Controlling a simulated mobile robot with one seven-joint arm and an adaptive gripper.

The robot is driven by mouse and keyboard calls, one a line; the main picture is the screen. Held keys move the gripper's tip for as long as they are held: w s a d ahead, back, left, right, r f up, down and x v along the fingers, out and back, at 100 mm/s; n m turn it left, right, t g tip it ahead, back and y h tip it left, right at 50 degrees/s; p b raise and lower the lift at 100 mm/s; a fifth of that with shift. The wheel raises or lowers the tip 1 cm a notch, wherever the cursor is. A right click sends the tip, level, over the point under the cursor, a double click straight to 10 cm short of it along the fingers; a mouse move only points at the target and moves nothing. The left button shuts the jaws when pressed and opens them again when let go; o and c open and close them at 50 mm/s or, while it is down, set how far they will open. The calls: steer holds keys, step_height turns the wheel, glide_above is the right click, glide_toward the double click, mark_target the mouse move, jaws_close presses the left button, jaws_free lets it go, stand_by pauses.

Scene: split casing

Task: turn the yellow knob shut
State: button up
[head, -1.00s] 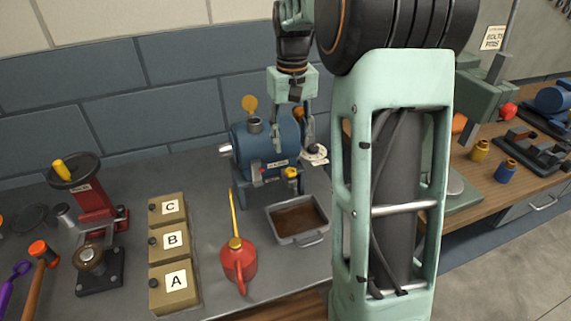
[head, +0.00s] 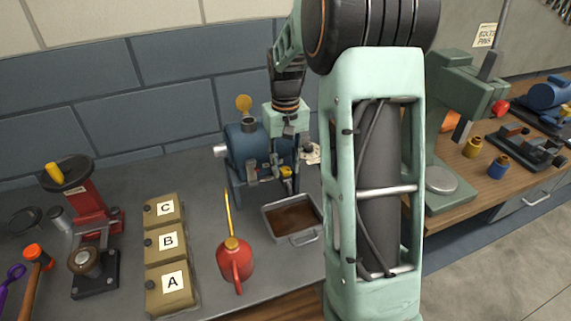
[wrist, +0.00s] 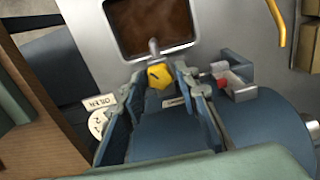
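The yellow knob (head: 286,172) is on the low front of the blue casing (head: 240,150), above the drip tray. In the wrist view the knob (wrist: 160,77) shows with a dark mark on its face and a grey spout beyond it. My gripper (head: 284,160) reaches down over the casing. In the wrist view my gripper (wrist: 158,75) is open, with one finger on each side of the knob. Gaps seem to show between the fingers and the knob; contact cannot be told. The arm hides part of the casing's right side in the head view.
A grey tray (head: 267,222) with brown contents sits below the knob. A red oil can (head: 235,262) stands in front, its spout pointing up. A red lever part (wrist: 222,81) is close to the right finger. Boxes A, B and C (head: 166,240) stand left.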

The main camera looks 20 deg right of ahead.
jaws_close()
steer(key=shift+m, duration=0.4)
steer(key=m, duration=0.3)
steer(key=shift+m, duration=1.8)
steer(key=shift+o, duration=2.1)
jaws_free()
